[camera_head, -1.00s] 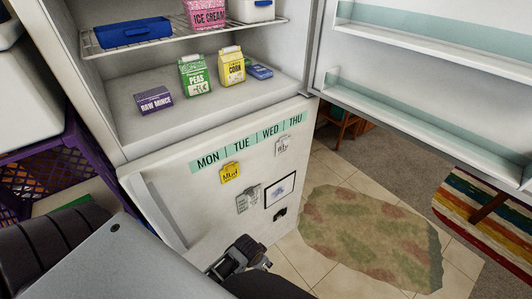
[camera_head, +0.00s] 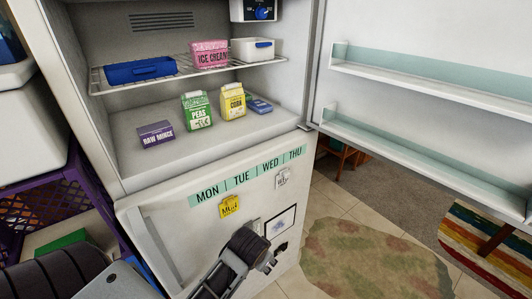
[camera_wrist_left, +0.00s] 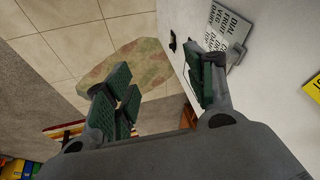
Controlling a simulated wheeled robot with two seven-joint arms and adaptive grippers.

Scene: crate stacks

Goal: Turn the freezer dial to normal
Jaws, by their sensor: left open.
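The freezer dial (camera_head: 262,13) is a dark knob with blue on it, on a white control box (camera_head: 240,10) at the top of the open freezer compartment. The top of the box is cut off by the picture edge, and I cannot read its setting. My left gripper (camera_head: 268,262) is in front of the lower fridge door, well below the dial. In the left wrist view the left gripper (camera_wrist_left: 158,78) is open, with nothing between its green-padded fingers. My right gripper is not in view.
The wire shelf (camera_head: 185,68) holds a blue tray (camera_head: 140,68), an ice cream box (camera_head: 209,54) and a white bin (camera_head: 252,50). Several packages stand below. The open freezer door (camera_head: 420,85) blocks the right side. A purple crate (camera_head: 45,195) stands left. Notes hang on the lower door (camera_head: 170,215).

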